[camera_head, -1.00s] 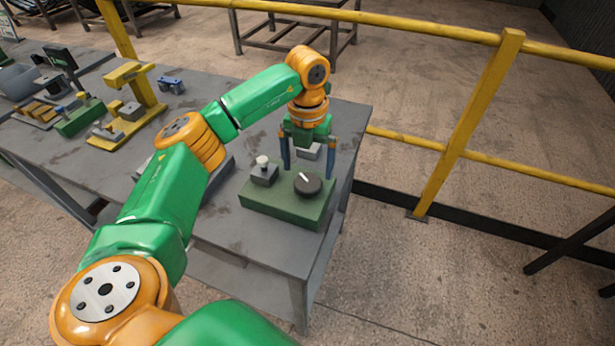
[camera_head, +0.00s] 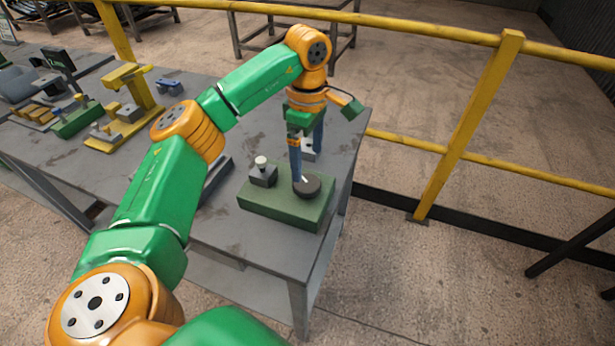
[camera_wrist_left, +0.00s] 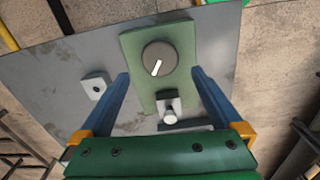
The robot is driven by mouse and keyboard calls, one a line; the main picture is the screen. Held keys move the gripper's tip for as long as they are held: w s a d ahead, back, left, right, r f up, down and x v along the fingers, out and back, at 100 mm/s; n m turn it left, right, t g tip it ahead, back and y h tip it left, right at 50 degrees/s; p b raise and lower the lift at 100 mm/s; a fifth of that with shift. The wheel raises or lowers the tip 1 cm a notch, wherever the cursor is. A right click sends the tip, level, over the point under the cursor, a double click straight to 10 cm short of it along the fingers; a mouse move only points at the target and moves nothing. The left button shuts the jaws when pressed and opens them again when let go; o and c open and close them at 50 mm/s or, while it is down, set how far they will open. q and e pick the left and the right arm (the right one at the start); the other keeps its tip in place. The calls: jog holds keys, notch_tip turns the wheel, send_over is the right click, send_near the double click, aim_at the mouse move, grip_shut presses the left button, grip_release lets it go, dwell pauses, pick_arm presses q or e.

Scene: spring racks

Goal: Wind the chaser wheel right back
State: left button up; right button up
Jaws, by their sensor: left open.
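The wheel is a dark round knob (camera_head: 307,187) with a white pointer line, on top of a green block (camera_head: 282,212). In the left wrist view the wheel (camera_wrist_left: 159,58) shows whole, its white line pointing down and slightly left. My left gripper (camera_head: 308,166) is open above and just behind the wheel, one blue finger overlapping it in the head view. In the left wrist view the fingers (camera_wrist_left: 160,75) stand apart to either side, with nothing between them gripped. Contact with the wheel cannot be told. My right gripper is not in view.
A small grey block with a pale-topped post (camera_head: 262,173) sits on the green block beside the wheel. A light grey plate with a dark hole (camera_wrist_left: 95,86) stands close by. A yellow stand (camera_head: 130,105) is further left on the grey table. A yellow railing (camera_head: 455,130) runs behind.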

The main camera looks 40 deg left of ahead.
aim_at(308, 182)
pick_arm(q)
jog(key=shift+f+m, duration=0.3)
jog(key=shift+f, duration=0.1)
notch_tip(308, 182, down, 6)
jog(key=shift+f+p, duration=0.2)
jog(key=shift+p, duration=0.55)
jog(key=c, duration=1.2)
